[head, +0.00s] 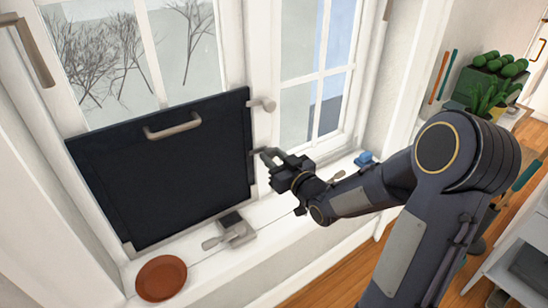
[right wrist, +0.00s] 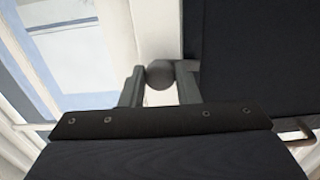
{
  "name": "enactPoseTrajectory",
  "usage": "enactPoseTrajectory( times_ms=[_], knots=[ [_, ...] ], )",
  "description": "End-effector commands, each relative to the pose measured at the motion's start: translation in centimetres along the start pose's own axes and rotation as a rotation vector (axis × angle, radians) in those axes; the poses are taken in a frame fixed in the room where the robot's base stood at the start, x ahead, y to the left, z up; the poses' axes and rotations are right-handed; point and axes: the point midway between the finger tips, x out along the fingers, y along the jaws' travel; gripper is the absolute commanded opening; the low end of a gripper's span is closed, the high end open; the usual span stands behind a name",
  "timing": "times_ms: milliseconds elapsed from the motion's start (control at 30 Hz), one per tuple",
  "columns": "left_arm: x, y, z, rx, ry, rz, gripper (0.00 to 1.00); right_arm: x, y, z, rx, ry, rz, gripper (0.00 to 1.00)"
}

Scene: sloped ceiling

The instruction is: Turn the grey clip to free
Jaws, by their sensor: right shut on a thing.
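A dark square panel (head: 165,165) with a pale bar handle (head: 172,126) leans against the window. Two grey clips sit at its right edge: an upper one (head: 263,104), and a lower one (head: 256,152) beside my right gripper (head: 268,156). My right gripper (right wrist: 160,88) is shut on the lower clip, whose round grey end (right wrist: 159,74) shows between the fingers in the right wrist view. The dark panel lies to the right there (right wrist: 255,60). The fingers hide part of the clip, so its exact angle is hard to tell. My left gripper is out of view.
On the white sill stand a grey fitting with a lever (head: 230,233), a brown round dish (head: 161,278) and a small blue object (head: 364,158). Green plants (head: 487,92) stand on a shelf at the right. A window handle (head: 34,52) juts out at the upper left.

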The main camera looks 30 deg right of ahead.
Motion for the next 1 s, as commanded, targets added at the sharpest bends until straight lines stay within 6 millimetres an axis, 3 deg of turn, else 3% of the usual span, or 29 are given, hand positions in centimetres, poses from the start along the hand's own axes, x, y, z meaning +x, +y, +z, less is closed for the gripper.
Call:
enactPoseTrajectory(
  times_ms=[467,1000],
  knots=[
    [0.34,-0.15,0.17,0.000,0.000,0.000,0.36,-0.01,-0.01,0.12,0.118,-0.001,0.000,0.06],
    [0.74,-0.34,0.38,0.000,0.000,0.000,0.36,-0.01,-0.06,0.02,0.604,-0.001,0.001,0.06]
  ],
)
